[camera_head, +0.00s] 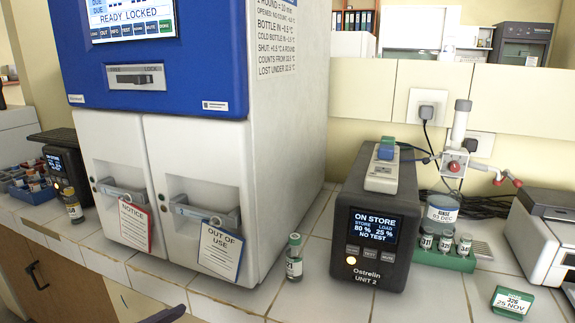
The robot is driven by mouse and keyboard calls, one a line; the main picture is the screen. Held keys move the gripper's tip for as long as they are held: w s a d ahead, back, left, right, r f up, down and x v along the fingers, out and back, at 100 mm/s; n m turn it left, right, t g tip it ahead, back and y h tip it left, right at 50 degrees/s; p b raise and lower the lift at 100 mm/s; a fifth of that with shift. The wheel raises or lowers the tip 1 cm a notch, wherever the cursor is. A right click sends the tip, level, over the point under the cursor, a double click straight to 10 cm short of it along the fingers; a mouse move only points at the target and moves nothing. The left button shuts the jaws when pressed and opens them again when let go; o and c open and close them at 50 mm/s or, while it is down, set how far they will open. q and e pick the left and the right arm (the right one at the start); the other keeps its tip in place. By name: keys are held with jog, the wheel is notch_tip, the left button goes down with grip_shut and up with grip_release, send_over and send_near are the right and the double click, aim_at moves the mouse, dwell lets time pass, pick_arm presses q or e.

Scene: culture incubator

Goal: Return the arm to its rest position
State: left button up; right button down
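A small dark piece at the bottom edge, left of centre, looks like the tip of my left gripper (163,315). The rest of that arm is below the picture, and I cannot tell whether the gripper is open or shut. It is in front of the worktop edge, with no object visibly in it. My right arm and gripper are not in view.
A blue and white incubator (222,160) stands on the tiled worktop (335,305). A green-capped vial (294,258) is beside it. A dark Ostrelin unit (377,235), a green vial rack (442,259) and a green label block (511,302) are to the right.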

pick_arm(q)
jog(key=s+f+n+g, duration=0.1)
jog(key=s+f+n, duration=0.1)
jog(key=s+f, duration=0.7)
jog(key=s+f+n+g+y, duration=0.1)
jog(key=s+f+n+g, duration=0.1)
jog(key=s+f, duration=0.8)
notch_tip(320, 180, down, 8)
jog(key=shift+a+r, duration=0.1)
jog(key=shift+a, duration=0.15)
